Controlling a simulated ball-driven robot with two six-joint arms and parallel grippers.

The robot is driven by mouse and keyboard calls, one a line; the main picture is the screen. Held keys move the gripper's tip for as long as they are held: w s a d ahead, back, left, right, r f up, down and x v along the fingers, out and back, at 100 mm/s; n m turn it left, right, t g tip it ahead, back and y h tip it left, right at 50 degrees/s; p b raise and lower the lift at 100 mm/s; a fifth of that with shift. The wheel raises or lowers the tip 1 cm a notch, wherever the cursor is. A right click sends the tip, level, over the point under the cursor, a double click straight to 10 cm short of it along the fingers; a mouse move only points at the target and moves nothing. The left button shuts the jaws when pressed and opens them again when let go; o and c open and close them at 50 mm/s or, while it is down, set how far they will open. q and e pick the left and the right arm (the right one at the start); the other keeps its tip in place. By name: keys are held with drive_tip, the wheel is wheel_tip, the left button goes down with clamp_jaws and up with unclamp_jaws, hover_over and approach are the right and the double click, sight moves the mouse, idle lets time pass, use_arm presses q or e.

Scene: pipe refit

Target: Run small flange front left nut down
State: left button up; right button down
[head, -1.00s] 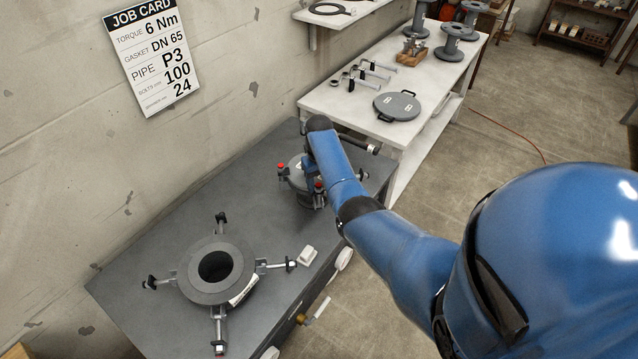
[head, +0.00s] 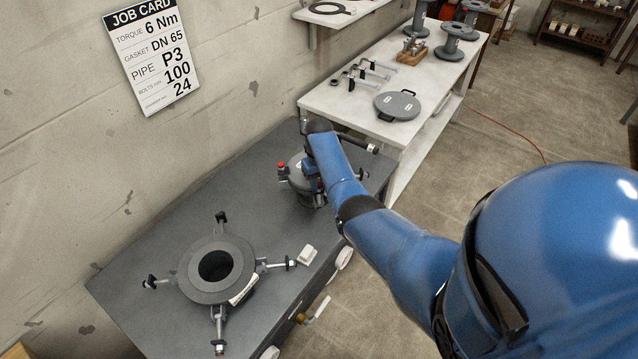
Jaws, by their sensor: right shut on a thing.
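The small flange (head: 297,180) is a grey round fitting standing on the dark bench, partly hidden by my right arm. A red-capped bolt end (head: 281,166) shows at its left side, and another bolt end (head: 362,174) at its right. My right gripper (head: 312,188) points down at the flange's near side. It is shut on a nut there; the nut itself and the fingertips are mostly hidden, so the exact grip is unclear. My left gripper is not in view.
A larger flange (head: 190,279) with several bolts around it stands at the bench's near left. A small white block (head: 307,255) lies beside it. A white table (head: 345,104) behind holds a grey lid (head: 397,105) and several tools. The bench's middle is clear.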

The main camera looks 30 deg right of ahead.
drive_tip(key=m, duration=0.5)
drive_tip(key=shift+m, duration=0.3)
drive_tip(key=m, duration=0.6)
drive_tip(key=shift+w+a, duration=0.1)
drive_tip(key=shift+a, duration=0.05)
drive_tip(key=m, duration=0.6)
drive_tip(key=shift+w+m, duration=0.1)
drive_tip(key=shift+m, duration=0.2)
drive_tip(key=m, duration=0.5)
drive_tip(key=shift+b, duration=0.35)
drive_tip(key=shift+m, duration=0.3)
drive_tip(key=shift+w, duration=0.1)
drive_tip(key=c, duration=0.9)
unclamp_jaws()
